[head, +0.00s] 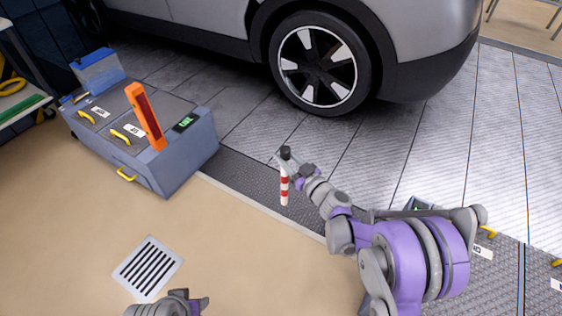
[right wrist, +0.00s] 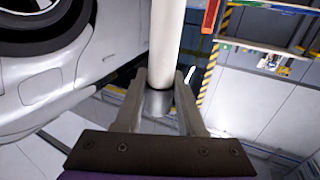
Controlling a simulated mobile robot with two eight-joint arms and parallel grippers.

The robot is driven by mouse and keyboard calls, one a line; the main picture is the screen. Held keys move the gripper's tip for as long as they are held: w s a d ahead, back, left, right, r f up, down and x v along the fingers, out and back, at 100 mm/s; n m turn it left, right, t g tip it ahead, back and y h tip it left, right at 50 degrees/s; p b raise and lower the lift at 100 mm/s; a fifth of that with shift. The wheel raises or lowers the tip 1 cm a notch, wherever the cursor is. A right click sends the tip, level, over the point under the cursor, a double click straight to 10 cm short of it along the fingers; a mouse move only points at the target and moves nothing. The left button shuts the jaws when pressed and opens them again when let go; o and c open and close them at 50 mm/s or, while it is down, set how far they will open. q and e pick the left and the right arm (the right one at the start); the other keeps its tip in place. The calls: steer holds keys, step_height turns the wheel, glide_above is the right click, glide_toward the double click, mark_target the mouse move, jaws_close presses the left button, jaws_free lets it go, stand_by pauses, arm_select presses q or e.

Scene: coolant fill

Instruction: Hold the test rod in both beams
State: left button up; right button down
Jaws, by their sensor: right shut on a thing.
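The test rod (head: 284,188) is white with red bands and a black top. It hangs about upright in the head view, over the dark floor strip in front of the car. My right gripper (head: 287,167) is shut on it near its top. In the right wrist view the pale rod (right wrist: 167,45) stands between the two fingers (right wrist: 160,92). An orange post (head: 146,117) stands on a grey cabinet (head: 190,158) to the left, well apart from the rod. No beams can be seen. My left gripper (head: 186,301) is partly in view at the bottom edge; its fingers cannot be made out.
A small green-lit display (head: 185,122) sits on the cabinet beside the post. A blue box (head: 97,70) stands behind. The car's wheel (head: 318,64) is beyond the rod. A floor grate (head: 148,268) lies in the open beige floor. My right arm hides part of the lower right.

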steer(key=shift+s+a, duration=3.4)
steer(key=shift+s, duration=1.35)
steer(key=shift+r+p, duration=2.05)
steer(key=shift+r, duration=3.95)
steer(key=shift+w+d+p, duration=0.15)
steer(key=shift+w+d, duration=1)
steer(key=shift+w, duration=0.45)
steer(key=shift+w+d+p, duration=0.15)
steer(key=shift+w+d, duration=1)
steer(key=shift+w, duration=0.45)
steer(key=shift+w+d+p, duration=0.15)
steer(key=shift+w+d, duration=1)
steer(key=shift+w, duration=0.45)
